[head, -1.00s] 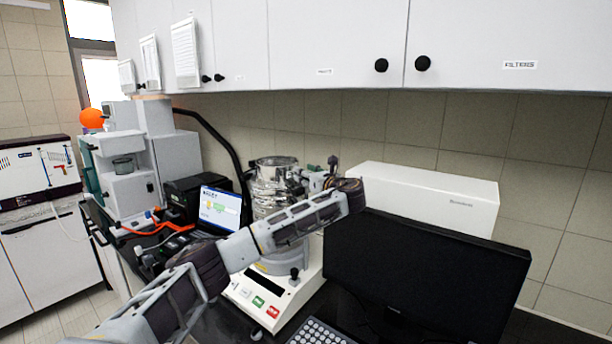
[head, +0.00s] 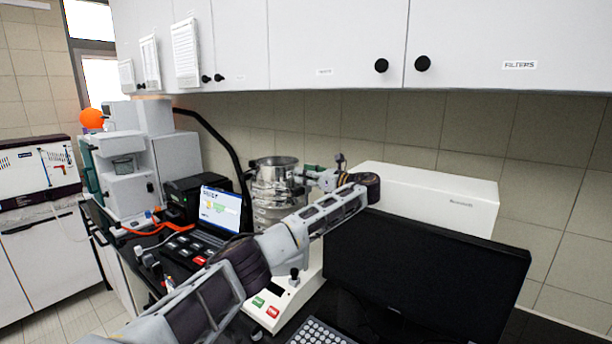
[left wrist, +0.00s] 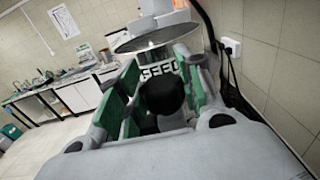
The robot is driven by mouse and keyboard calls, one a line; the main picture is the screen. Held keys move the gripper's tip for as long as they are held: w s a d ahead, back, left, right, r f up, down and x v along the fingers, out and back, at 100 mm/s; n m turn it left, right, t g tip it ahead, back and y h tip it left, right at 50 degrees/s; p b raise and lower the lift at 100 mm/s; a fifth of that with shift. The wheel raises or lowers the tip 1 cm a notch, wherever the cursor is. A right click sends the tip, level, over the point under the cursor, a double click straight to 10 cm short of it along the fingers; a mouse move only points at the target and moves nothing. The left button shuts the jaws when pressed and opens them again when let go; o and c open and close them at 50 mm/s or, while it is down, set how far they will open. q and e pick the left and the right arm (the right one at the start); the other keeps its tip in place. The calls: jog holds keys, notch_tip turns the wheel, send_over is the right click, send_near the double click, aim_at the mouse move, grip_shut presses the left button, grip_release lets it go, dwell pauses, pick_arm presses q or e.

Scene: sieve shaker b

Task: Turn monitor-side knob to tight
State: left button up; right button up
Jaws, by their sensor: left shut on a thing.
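The sieve shaker has a shiny metal sieve stack (head: 277,172) on a pale base with green and red buttons. My left gripper (head: 308,177) is at the monitor side of the stack, reaching in from the right with its fingers toward the stack. In the left wrist view, its green-padded fingers (left wrist: 160,88) are shut on a black knob (left wrist: 163,97), which sits between them. The head view barely shows the knob, as the gripper covers it. A round sieve rim (left wrist: 150,38) lies just beyond the fingers. My right gripper is out of view.
A black monitor (head: 420,270) stands close to the right of my left forearm, with a white box (head: 430,195) behind it. A laptop (head: 220,212) and a black cable tube lie left of the shaker. A keyboard (head: 318,332) is in front.

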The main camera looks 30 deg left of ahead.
pick_arm(q)
jog(key=shift+r+n+g, duration=0.1)
jog(key=shift+n+g, duration=0.2)
dwell(0.4)
jog(key=o, duration=0.8)
jog(key=shift+d, duration=0.1)
jog(key=shift+s+d, duration=0.2)
jog(key=shift+d, duration=2.75)
jog(key=shift+s+d, duration=0.15)
jog(key=shift+d, duration=2.8)
